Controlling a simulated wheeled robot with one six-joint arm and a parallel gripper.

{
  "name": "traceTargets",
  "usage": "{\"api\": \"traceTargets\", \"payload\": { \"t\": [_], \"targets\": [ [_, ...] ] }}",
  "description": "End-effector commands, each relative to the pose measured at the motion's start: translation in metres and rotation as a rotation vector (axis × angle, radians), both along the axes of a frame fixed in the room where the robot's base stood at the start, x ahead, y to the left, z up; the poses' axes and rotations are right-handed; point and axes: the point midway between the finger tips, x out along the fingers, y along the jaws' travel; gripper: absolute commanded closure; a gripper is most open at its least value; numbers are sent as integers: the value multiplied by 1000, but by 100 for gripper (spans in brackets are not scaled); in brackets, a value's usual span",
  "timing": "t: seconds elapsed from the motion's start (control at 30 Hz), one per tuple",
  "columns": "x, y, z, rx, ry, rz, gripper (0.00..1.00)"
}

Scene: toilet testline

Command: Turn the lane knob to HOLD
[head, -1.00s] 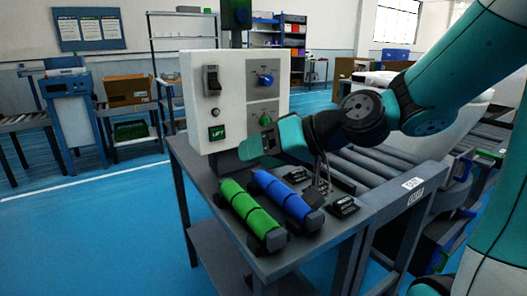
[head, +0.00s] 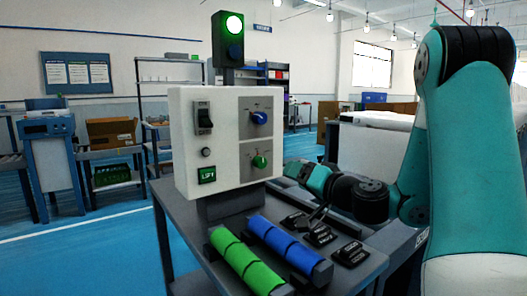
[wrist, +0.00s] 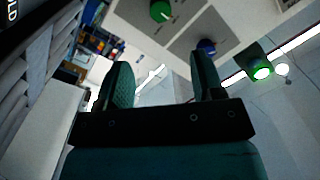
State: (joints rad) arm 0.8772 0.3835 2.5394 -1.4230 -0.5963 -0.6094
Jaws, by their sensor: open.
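The white control panel (head: 222,140) stands on the bench. Its right plate carries a blue knob (head: 259,117) above a green knob (head: 259,161); their labels are too small to read, so I cannot tell which is the lane knob. In the wrist view the green knob (wrist: 160,11) is at the top and the blue knob (wrist: 206,46) is near the right fingertip in the picture, apparently beyond it. My gripper (wrist: 160,62) is open with nothing between its fingers. In the head view my gripper (head: 300,171) is just right of the panel, apart from both knobs.
A switch (head: 203,118) and a green LIFT button (head: 207,175) are on the panel's left. A green cylinder (head: 246,262) and a blue cylinder (head: 291,248) lie in front, with small black blocks (head: 320,235) to the right. A signal lamp (head: 234,24) is lit green above.

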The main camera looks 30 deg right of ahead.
Motion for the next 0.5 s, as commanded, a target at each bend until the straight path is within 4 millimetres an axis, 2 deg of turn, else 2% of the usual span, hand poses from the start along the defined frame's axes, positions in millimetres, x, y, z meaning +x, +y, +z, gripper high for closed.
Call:
{"api": "traceTargets", "payload": {
  "t": [0.03,0.13,0.3,0.5],
  "targets": [
    [8,2,6,6,6,6,38],
    [22,5,5,4,8,6,38],
    [63,9,4,-3,3,10,38],
    [104,13,3,-2,2,8,38]
  ]
}}
